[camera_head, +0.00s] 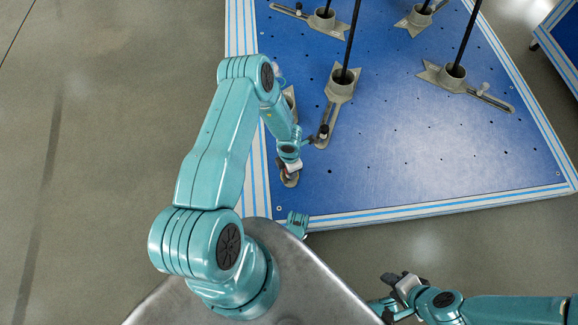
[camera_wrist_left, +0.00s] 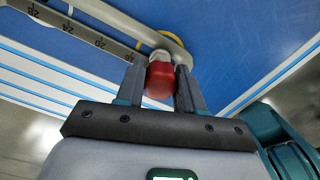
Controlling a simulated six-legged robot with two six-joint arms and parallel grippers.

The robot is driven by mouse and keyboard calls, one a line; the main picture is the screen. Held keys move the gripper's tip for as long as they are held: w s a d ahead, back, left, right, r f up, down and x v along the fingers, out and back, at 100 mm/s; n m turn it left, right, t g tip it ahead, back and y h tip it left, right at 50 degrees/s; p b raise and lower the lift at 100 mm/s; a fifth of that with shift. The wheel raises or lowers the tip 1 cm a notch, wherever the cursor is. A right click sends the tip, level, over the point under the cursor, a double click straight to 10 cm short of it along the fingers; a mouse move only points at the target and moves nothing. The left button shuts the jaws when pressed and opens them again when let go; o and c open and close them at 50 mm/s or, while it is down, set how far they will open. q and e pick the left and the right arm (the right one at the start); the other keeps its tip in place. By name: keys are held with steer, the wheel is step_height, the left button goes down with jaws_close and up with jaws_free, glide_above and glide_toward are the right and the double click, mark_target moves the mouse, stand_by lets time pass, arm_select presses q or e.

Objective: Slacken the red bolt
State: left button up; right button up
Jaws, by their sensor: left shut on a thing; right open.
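The red bolt (camera_wrist_left: 160,80) shows in the left wrist view as a red knob on a pale collar, beside the grey slotted bar (camera_wrist_left: 120,22). My left gripper (camera_head: 290,170) is down at the left edge of the blue platform, and its two fingers are shut on the red bolt, one on each side. In the head view the gripper mostly hides the bolt. My right gripper (camera_head: 403,284) is open and empty in front of the platform, well away from the bolt.
The blue platform (camera_head: 420,160) has small holes and white-and-blue striped edges. Several grey clamp feet with black rods stand on it, one close right of my left gripper (camera_head: 342,85). The platform's front right is clear. Bare floor (camera_head: 100,130) lies to the left.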

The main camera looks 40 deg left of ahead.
arm_select(q)
steer(key=n, duration=0.4)
steer(key=o, duration=1.1)
steer(key=shift+c, duration=0.2)
steer(key=m, duration=0.3)
steer(key=shift+m, duration=0.5)
